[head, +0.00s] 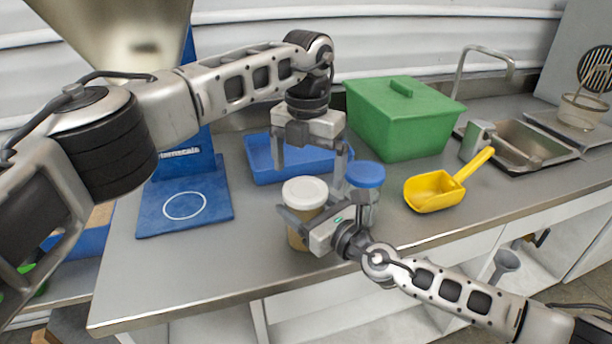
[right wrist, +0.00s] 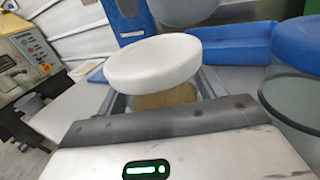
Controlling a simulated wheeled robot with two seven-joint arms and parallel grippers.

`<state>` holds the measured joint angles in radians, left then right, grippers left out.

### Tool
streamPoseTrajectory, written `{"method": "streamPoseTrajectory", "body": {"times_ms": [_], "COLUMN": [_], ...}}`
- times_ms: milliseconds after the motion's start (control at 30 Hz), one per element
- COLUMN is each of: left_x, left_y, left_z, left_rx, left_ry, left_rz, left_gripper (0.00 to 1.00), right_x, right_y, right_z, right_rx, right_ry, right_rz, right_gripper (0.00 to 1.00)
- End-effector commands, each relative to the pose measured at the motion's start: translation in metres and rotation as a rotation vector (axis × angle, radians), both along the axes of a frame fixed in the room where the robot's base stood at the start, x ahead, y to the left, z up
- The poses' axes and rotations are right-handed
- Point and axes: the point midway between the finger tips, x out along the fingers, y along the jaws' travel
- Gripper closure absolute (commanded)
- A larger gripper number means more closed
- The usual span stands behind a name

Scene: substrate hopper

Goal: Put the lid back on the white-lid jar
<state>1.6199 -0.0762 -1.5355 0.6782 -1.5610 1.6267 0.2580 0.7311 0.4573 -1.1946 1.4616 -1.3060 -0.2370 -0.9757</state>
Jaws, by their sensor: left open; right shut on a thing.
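The white-lid jar (head: 298,238) stands near the front edge of the grey table, with brown contents showing through its side. Its white lid (head: 305,191) is on top of it. In the right wrist view the lid (right wrist: 152,62) looks off to the left of the jar body (right wrist: 166,96); I cannot tell whether it is fully seated. My right gripper (head: 312,212) is shut on the jar just below the lid. My left gripper (head: 309,170) is open and empty, pointing down, just above and behind the lid, with its fingers apart.
A blue-lid jar (head: 365,176) stands close to the right of the white-lid jar. Behind are a blue tray (head: 262,160) and a green box (head: 405,120). A yellow scoop (head: 434,191) lies right. The blue hopper base (head: 205,212) is left.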

Motion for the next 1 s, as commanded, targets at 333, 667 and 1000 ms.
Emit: {"method": "streamPoseTrajectory", "body": {"times_ms": [333,667,1000], "left_x": [0.001,0.001,0.001], "left_y": [0.002,0.003,0.004], "left_z": [0.001,0.020,0.033], "left_rx": [0.003,0.001,0.004], "left_ry": [-0.001,0.001,0.001], "left_rz": [0.064,0.709,1.179], "left_gripper": [0.05,0.05,0.05], "right_x": [0.000,0.001,0.001], "right_y": [-0.001,-0.002,-0.002], "right_z": [-0.001,-0.001,0.000], "right_rx": [-0.001,-0.001,-0.001], "right_ry": [0.001,0.000,-0.001], "right_rz": [-0.003,-0.004,-0.004], "right_gripper": [0.94,0.94,0.94]}}
